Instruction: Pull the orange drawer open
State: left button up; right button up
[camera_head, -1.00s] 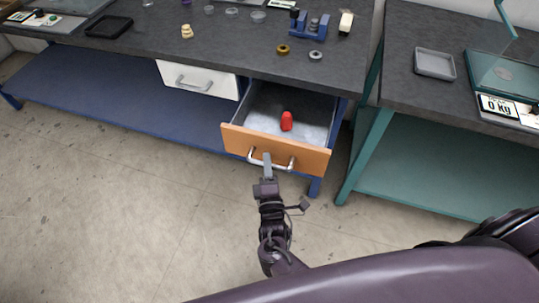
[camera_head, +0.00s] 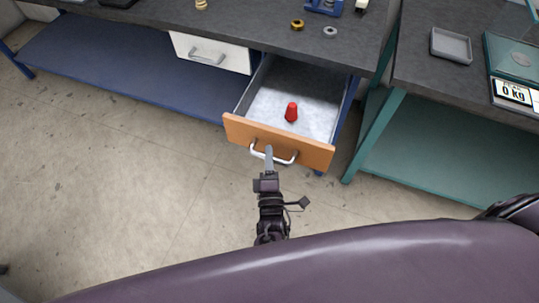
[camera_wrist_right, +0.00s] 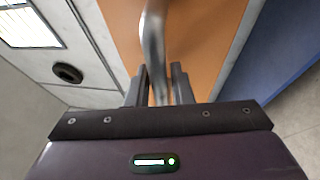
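The orange drawer (camera_head: 312,152) is pulled out from under the dark workbench, and its grey interior shows. Its curved metal handle (camera_head: 286,161) is on the front panel, and the handle also shows in the right wrist view (camera_wrist_right: 153,40). My right gripper (camera_head: 269,155) is at the left part of the handle. In the right wrist view its two fingers (camera_wrist_right: 161,82) stand on either side of the handle bar, close against it. A red object (camera_head: 291,112) stands inside the drawer. My left gripper is not in view.
A closed white drawer (camera_head: 213,52) is to the left under the dark workbench (camera_head: 230,18). A teal table (camera_head: 440,145) with a grey tray (camera_head: 451,45) and a scale (camera_head: 512,92) stands at the right. The floor (camera_head: 130,170) in front is clear.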

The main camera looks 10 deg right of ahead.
jog(key=o, duration=0.3)
jog(key=shift+s, duration=0.15)
jog(key=b+v, duration=0.1)
jog(key=v, duration=0.6)
jog(key=shift+s, duration=0.25)
jog(key=shift+a+f, duration=0.1)
